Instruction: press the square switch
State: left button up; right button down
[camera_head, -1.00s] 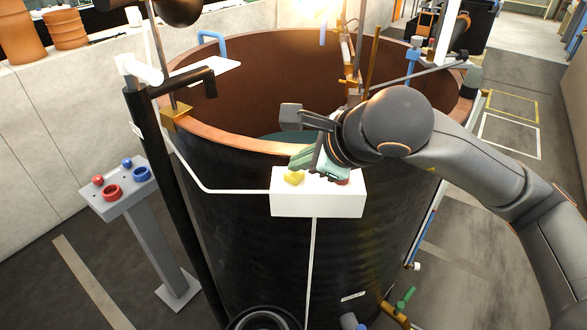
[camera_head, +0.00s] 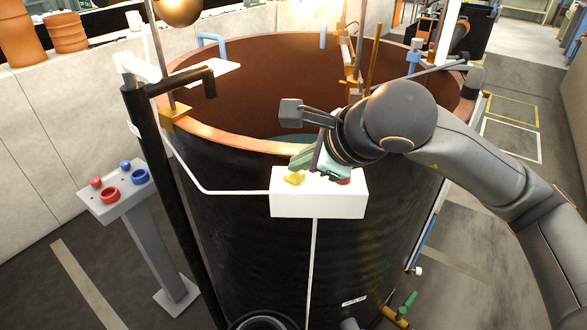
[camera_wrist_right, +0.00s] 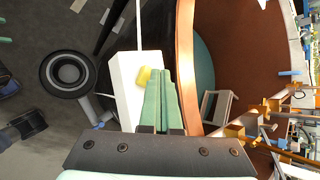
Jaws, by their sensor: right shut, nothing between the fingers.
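A white box (camera_head: 318,204) is fixed to the outside of the big dark tank, just below its rim. A yellow blocky switch (camera_head: 294,177) sits on the left part of its top; I take it for the square switch. It also shows in the right wrist view (camera_wrist_right: 144,76), just left of the fingertips. A red part (camera_head: 343,181) shows on the right of the box top, mostly covered by my gripper. My right gripper (camera_head: 298,161) is shut and empty, its green fingers over the box beside the yellow switch. I cannot tell whether they touch it. My left gripper is not in view.
The tank's copper-coloured rim (camera_head: 232,137) runs right behind the box. A black pipe (camera_head: 160,180) stands left of it. A grey pedestal (camera_head: 150,235) with red and blue controls stands farther left. Rods and fittings crowd the rim at the back right.

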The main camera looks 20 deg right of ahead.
aim_at(301, 176)
jog(key=shift+r, duration=0.1)
jog(key=shift+r+p, duration=1.55)
jog(key=shift+r, duration=1.4)
dwell(0.7)
